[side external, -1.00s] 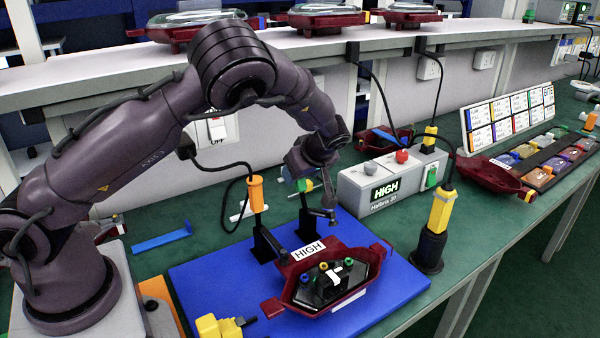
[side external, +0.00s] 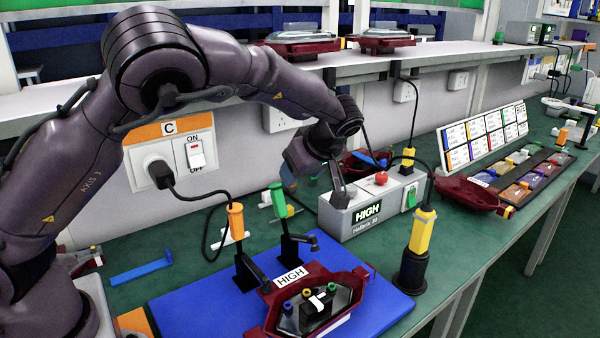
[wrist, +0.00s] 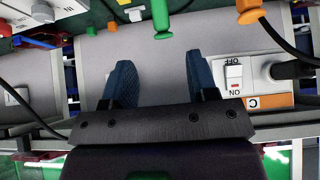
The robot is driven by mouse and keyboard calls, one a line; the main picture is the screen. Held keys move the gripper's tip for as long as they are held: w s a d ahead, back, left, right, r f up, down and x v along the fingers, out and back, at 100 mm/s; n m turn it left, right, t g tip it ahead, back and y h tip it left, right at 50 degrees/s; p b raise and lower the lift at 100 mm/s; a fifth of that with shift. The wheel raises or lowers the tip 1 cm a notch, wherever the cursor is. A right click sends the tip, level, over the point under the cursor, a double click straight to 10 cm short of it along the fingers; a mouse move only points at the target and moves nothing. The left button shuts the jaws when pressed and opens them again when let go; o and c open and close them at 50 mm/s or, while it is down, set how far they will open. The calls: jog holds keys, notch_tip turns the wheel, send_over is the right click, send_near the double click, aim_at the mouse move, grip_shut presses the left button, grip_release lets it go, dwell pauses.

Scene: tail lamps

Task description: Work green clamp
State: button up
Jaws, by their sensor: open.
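The green clamp has an upright green handle (side external: 278,200) on a black post, with a short black arm reaching right. It stands on the blue board behind the red lamp housing (side external: 350,284), which carries a HIGH label. In the wrist view the green handle (wrist: 161,14) is ahead of the gap between my fingers, apart from them. My gripper (side external: 339,184) is open and empty, up and right of the green handle in the side view. In the wrist view the blue-padded fingers of my gripper (wrist: 161,82) are spread apart.
An orange-handled clamp (side external: 236,220) stands left of the green one, with its black arm reaching towards the lamp. A grey HIGH box (side external: 345,222) stands behind my gripper. A yellow tool (side external: 422,232) sits in a black holder at right. Cables hang nearby.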

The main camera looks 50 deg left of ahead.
aim_at(279, 189)
jog(key=a+r+n+h, duration=0.1)
jog(key=a+h, duration=0.1)
jog(key=a, duration=0.4)
jog(key=shift+m+h, duration=0.5)
jog(key=shift+h, duration=0.1)
jog(key=x, duration=0.7)
jog(key=d+x, duration=0.1)
jog(key=x, duration=0.3)
jog(key=shift+a+f, duration=0.15)
jog(key=shift+f, duration=0.3)
grip_shut()
